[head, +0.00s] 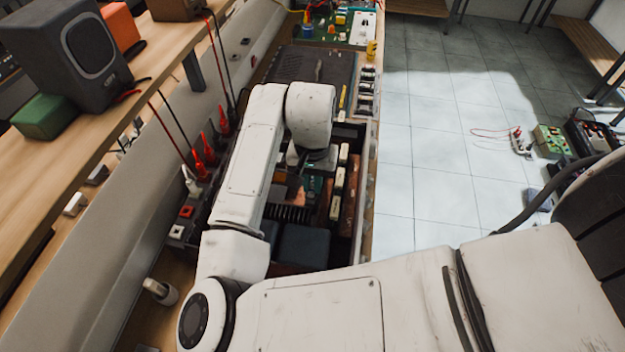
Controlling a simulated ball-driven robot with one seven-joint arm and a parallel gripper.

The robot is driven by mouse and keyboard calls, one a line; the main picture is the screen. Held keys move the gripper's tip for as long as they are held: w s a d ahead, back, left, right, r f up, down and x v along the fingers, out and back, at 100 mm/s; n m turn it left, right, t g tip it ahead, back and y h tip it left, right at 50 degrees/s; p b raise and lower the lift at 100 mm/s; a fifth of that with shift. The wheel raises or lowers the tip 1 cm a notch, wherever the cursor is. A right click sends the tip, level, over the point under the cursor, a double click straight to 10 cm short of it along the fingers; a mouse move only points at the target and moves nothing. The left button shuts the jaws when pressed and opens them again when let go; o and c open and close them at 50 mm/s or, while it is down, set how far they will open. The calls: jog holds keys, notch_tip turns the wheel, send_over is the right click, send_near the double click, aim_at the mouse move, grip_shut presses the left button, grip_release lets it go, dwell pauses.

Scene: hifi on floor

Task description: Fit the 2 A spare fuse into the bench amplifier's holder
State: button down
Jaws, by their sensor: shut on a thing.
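The open bench amplifier (292,243) lies below my arm, its lid off and its inside showing. I see a green board, dark finned parts, a dark block and a row of pale parts along its right side. My gripper (300,162) is low over the middle of the amplifier, mostly hidden by my wrist. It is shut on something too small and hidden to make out. I cannot tell the 2 A spare fuse or the fuse holder apart from the other parts, nor whether the gripper touches the amplifier.
Red and black leads (205,150) hang at the left near the amplifier. A wooden shelf (120,110) with a speaker (84,50) overhangs the left. A dark panel (312,68) and a green circuit board (340,22) lie beyond. The tiled floor at right is mostly clear.

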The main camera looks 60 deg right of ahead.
jog(key=shift+f, duration=0.1)
jog(key=c, duration=1.2)
grip_release()
jog(key=shift+o, duration=0.8)
jog(key=shift+r, duration=0.25)
notch_tip(320, 180, up, 10)
jog(key=shift+r+b, duration=0.25)
jog(key=shift+b, duration=0.1)
